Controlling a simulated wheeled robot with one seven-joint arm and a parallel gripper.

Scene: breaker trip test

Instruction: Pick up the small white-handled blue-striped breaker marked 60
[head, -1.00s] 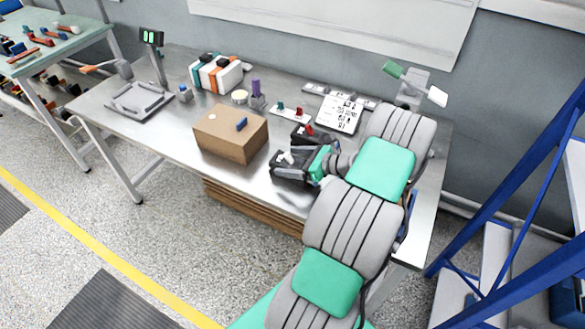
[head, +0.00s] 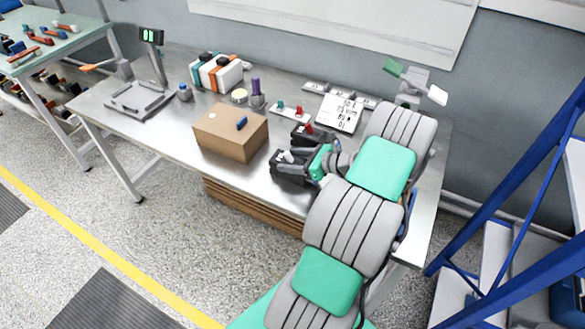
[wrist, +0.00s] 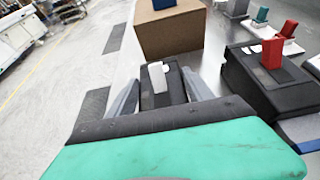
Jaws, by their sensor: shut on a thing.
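A black breaker with a white handle (wrist: 157,78) stands between the two grey fingers of my gripper (wrist: 162,90) in the wrist view. The fingers are shut on its sides and the handle points up. In the head view the white handle (head: 286,157) shows at my gripper (head: 287,170), over the front part of the steel bench. The blue stripe and the 60 marking cannot be made out. I cannot tell whether the breaker touches the bench.
A cardboard box (head: 231,134) with a blue piece on top stands just left of my gripper. A black breaker with a red handle (wrist: 272,54) is close on the right. A white card (head: 340,113) lies behind. The bench's left front is clear.

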